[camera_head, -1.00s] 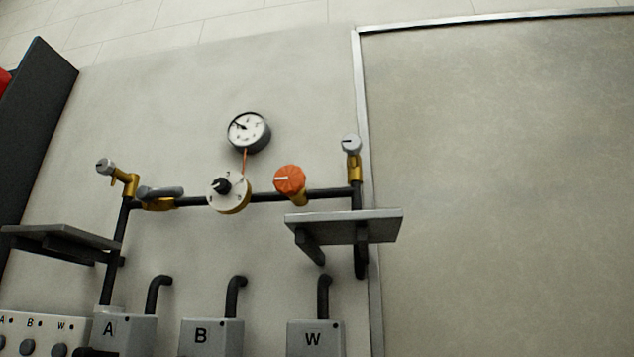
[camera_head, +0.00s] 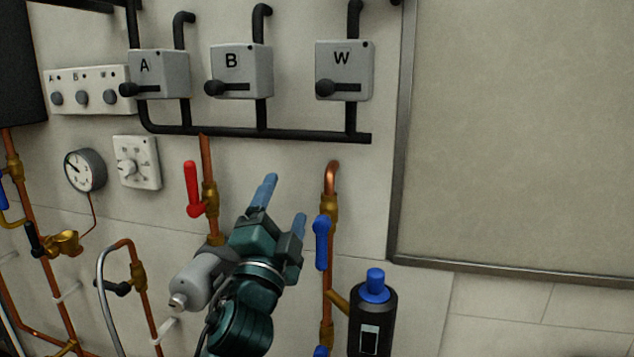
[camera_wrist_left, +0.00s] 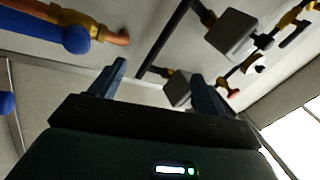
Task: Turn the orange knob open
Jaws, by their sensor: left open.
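The orange knob is not in the head view now. In the left wrist view a small orange-red shape (camera_wrist_left: 233,93) shows far up the wall, near a white dial (camera_wrist_left: 256,64); it is too small to be sure that it is the knob. My left gripper (camera_head: 284,200) is open and empty, with its blue fingers pointing up. It appears in front of the lower wall, between the red lever (camera_head: 193,188) and the blue lever (camera_head: 321,243). Its fingers also show apart in the left wrist view (camera_wrist_left: 158,75). My right gripper is not in view.
Grey boxes A (camera_head: 160,75), B (camera_head: 241,72) and W (camera_head: 344,70) with black levers hang above my left gripper. A black pipe (camera_head: 262,132) runs below them. A black cylinder with a blue cap (camera_head: 373,310) stands right. The framed panel (camera_head: 515,140) is bare.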

